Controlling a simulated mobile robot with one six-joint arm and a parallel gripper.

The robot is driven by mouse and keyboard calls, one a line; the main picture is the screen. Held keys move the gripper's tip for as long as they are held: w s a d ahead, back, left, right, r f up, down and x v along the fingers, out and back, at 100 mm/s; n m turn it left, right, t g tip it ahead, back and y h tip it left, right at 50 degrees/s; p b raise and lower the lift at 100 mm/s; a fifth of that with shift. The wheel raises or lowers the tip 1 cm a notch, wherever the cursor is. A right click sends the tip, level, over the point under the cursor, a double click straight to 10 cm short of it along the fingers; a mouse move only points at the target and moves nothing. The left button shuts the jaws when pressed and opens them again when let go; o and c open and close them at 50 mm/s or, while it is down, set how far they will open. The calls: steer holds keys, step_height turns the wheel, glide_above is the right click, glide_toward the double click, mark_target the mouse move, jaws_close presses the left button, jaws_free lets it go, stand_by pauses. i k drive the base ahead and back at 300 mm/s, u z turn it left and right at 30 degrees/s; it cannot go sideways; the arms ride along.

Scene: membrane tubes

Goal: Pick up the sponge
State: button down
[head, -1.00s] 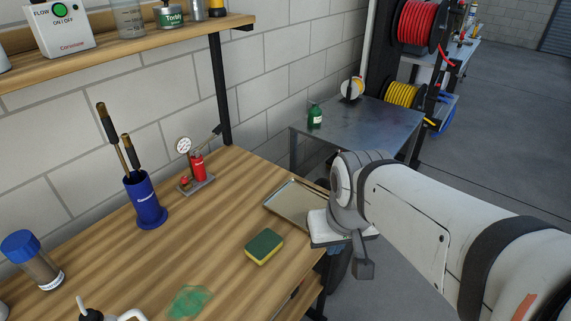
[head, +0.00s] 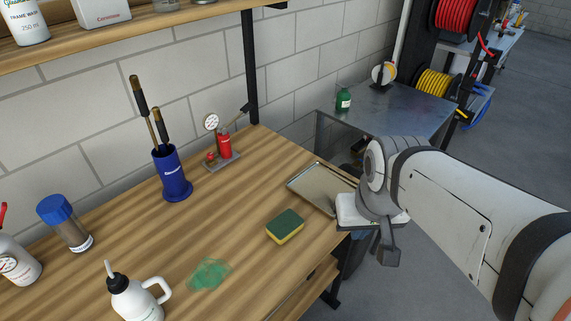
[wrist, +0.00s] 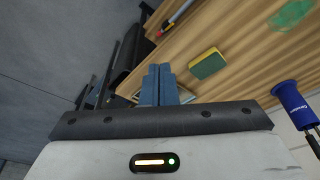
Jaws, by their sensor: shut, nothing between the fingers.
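The sponge (head: 285,226) is a block with a green top and a yellow lower side. It lies flat on the wooden bench in the head view, left of my arm's end and near the bench's front edge. It also shows in the wrist view (wrist: 207,64), right of and beyond my fingertips. My gripper (wrist: 160,70) has its two blue-grey fingers together with nothing between them. It is apart from the sponge. In the head view the fingers are mostly hidden by the wrist.
A metal tray (head: 312,186) lies behind the sponge, close to my wrist. A green translucent patch (head: 209,273) and a white bottle (head: 134,298) are to the left. A blue holder (head: 172,175) and a red gauge device (head: 223,148) stand further back. Bench around the sponge is clear.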

mark_target(283, 227)
steer(key=u, duration=2.45)
steer(key=k, duration=1.15)
steer(key=z, duration=1.45)
steer(key=i, duration=1)
steer(key=z, duration=0.05)
